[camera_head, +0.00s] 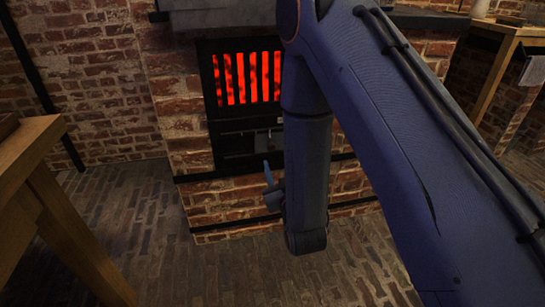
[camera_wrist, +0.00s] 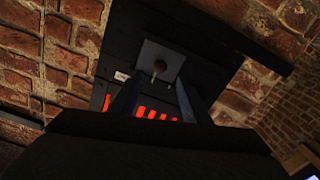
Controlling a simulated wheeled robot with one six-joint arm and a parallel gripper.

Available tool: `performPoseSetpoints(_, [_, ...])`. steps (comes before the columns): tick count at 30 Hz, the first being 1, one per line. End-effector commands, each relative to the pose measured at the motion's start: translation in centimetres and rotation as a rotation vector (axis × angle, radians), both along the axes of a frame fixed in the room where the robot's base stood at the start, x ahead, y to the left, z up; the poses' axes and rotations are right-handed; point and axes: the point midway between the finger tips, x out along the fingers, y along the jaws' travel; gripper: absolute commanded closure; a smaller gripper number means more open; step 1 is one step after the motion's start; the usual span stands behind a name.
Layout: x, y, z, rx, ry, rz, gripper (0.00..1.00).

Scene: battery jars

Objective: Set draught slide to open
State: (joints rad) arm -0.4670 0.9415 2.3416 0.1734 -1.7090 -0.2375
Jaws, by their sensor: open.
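The draught slide shows in the wrist view as a grey metal plate (camera_wrist: 160,60) with a small pale knob (camera_wrist: 155,76) on a dark panel. In the head view, the plate (camera_head: 237,146) is dim below the glowing grate, and its setting cannot be read. My gripper (camera_wrist: 157,88) is open, its two blue fingers pointing towards the plate with the knob between their lines. Nothing is between the fingers. In the head view, my gripper (camera_head: 267,172) is in front of and below the panel, partly hidden by my arm. Contact with the knob cannot be confirmed.
The red-glowing grate (camera_head: 246,78) is set in a brick stove (camera_head: 175,100) above the slide. A small white label (camera_wrist: 122,76) is beside the plate. A wooden table (camera_head: 40,170) stands at left, another (camera_head: 497,65) at far right. The brick floor (camera_head: 130,220) at left is clear.

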Motion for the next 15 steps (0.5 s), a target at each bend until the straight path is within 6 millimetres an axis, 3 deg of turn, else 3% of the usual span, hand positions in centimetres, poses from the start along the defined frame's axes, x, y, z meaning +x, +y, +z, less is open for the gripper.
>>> performPoseSetpoints(15, [6.5, 2.0, 0.1, 0.001, -0.004, 0.000, 0.57])
